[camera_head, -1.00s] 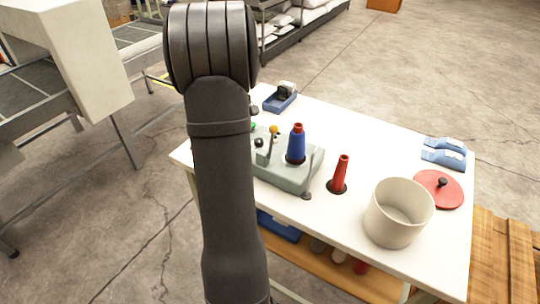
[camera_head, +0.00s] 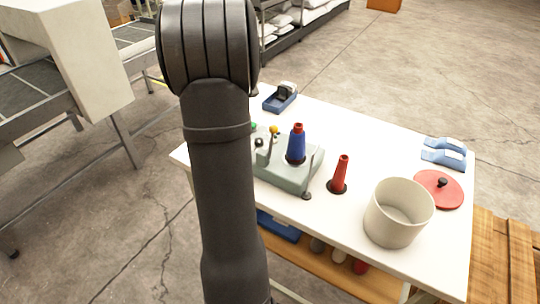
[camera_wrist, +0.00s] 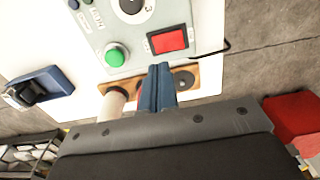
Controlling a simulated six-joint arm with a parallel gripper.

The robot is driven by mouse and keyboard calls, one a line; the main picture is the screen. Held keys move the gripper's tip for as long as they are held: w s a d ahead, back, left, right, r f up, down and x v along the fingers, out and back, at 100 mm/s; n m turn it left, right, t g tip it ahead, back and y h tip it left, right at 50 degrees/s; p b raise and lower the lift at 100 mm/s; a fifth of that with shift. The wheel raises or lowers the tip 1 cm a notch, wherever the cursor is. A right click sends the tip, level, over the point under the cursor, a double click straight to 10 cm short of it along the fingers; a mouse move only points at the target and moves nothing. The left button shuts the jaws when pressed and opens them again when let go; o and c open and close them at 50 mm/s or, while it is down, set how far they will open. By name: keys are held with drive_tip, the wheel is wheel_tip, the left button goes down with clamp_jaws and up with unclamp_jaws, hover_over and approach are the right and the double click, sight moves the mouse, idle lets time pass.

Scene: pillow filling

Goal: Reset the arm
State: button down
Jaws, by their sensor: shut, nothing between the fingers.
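My arm stands upright in the head view and hides part of the table behind it; my gripper is out of sight there. In the wrist view my gripper (camera_wrist: 158,84) shows as two blue fingers pressed together with nothing between them. It is over the table's edge by a grey control box (camera_wrist: 125,30) with a green button (camera_wrist: 115,55) and a red switch (camera_wrist: 168,40). I cannot tell how high above the table it is.
The white table (camera_head: 370,140) holds a blue cone (camera_head: 297,143) on the machine, a red cone (camera_head: 340,174), a cream pot (camera_head: 398,212), a red lid (camera_head: 439,189) and a blue tape dispenser (camera_head: 280,97). A conveyor (camera_head: 60,95) stands at the left.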

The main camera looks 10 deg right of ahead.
wheel_tip(320, 180, down, 7)
idle(0.6)
drive_tip(key=shift+r, duration=0.2)
wheel_tip(320, 180, up, 17)
drive_tip(key=s+a+t+h, duration=0.1)
drive_tip(key=s+a, duration=0.2)
wheel_tip(320, 180, down, 6)
drive_tip(key=w, duration=0.1)
drive_tip(key=shift+d+f, duration=0.25)
drive_tip(key=shift+d, duration=0.2)
idle(0.4)
